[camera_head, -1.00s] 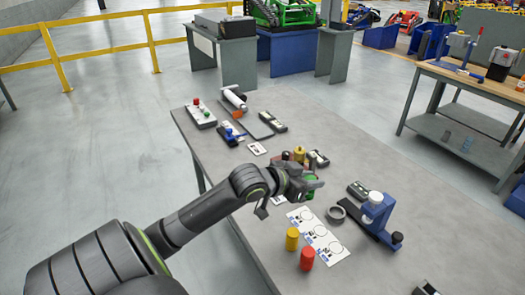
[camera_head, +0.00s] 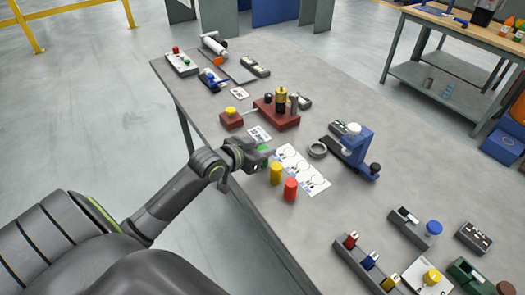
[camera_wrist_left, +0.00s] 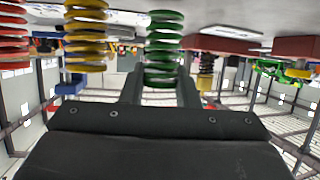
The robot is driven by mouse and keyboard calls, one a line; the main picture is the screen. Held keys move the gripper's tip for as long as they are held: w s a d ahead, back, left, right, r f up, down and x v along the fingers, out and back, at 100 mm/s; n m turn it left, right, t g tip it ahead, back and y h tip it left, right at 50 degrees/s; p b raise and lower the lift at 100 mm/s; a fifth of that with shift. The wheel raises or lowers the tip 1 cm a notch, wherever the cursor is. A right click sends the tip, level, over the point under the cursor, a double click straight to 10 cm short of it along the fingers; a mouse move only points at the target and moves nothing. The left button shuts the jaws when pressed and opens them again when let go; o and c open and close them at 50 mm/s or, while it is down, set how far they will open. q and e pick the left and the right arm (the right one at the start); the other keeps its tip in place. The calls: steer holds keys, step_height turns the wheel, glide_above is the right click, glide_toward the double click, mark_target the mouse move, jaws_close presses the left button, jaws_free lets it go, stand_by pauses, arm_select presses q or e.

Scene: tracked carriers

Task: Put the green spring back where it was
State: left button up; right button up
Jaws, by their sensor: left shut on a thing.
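My left gripper (camera_head: 260,151) is shut on the green spring (camera_head: 264,149), to the left of the yellow spring. In the left wrist view the green spring (camera_wrist_left: 163,48) shows its coils between the two fingers. The yellow spring (camera_head: 276,173) and the red spring (camera_head: 290,189) stand at the near edge of a white printed card (camera_head: 312,176) with circle outlines. They also show in the left wrist view, yellow (camera_wrist_left: 86,35) and red (camera_wrist_left: 12,38). The gripper hides part of the green spring in the head view. My right gripper is not in view.
A dark red fixture (camera_head: 278,117) with upright posts stands behind the card. A grey ring (camera_head: 317,149) and a blue press-like device (camera_head: 356,152) are to the right. Several small fixtures stand on the near right table. The table's left edge runs beneath my arm.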

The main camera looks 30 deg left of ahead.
arm_select(q)
steer(key=shift+f, duration=0.45)
steer(key=shift+f, duration=0.15)
steer(key=o, duration=1)
steer(key=shift+s+r, duration=0.1)
steer(key=shift+r, duration=0.15)
steer(key=p+v, duration=0.1)
steer(key=v, duration=1)
steer(key=shift+s+a+r, duration=0.1)
steer(key=shift+s+r, duration=0.1)
steer(key=shift+s, duration=0.15)
